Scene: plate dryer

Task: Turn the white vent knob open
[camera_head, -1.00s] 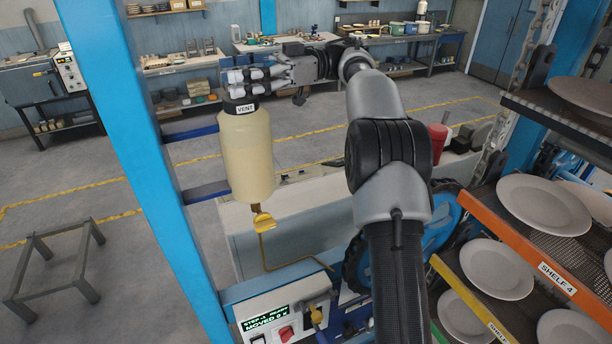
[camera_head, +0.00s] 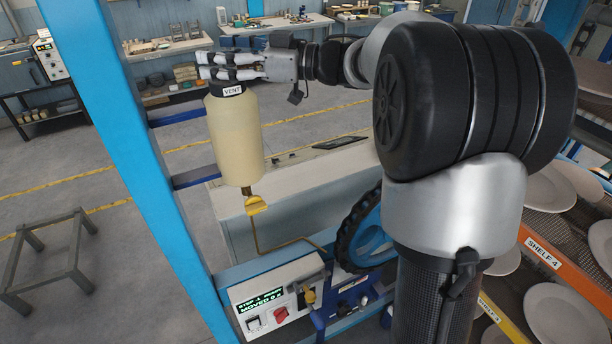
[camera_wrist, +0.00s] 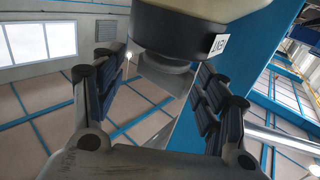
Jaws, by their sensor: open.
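A cream bottle (camera_head: 236,140) hangs upright beside the blue post, with a black cap (camera_head: 228,90) labelled VENT. My gripper (camera_head: 204,65) reaches in from the right, level, at the bottle's top just above the cap. Its fingers hide the knob in the head view. In the wrist view, the dark cap (camera_wrist: 180,30) is at the top, and a pale grey knob (camera_wrist: 163,72) shows on it. My open fingers (camera_wrist: 158,78) stand on either side of the knob, with gaps visible. I cannot tell whether any finger touches it.
A blue post (camera_head: 120,130) stands just left of the bottle. Plate racks with an orange SHELF 4 rail (camera_head: 548,256) stand at right.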

